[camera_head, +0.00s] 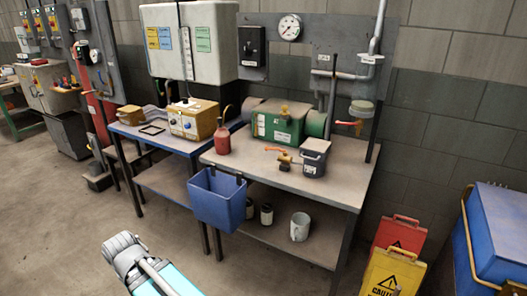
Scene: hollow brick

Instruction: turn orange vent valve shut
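Two orange valve handles show in the camera_head view. One orange lever (348,123) sticks out to the left below a grey cylindrical fitting near the foot of the wall piping. The other orange handle (275,149) lies above a small brass-coloured valve body (284,159) on the right workbench, left of a dark grey bucket. I cannot tell which one is the vent valve, and any label text is too small to read. Part of my arm shows at the bottom left, far from both handles. My gripper's fingers are not in view.
The right workbench (335,181) carries a green machine (281,123), a red bottle (222,141) and the dark grey bucket (314,157). A blue bin (217,200) hangs on its front. Yellow and red caution signs (392,272) stand at right, near a blue container (497,235). Floor at left is clear.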

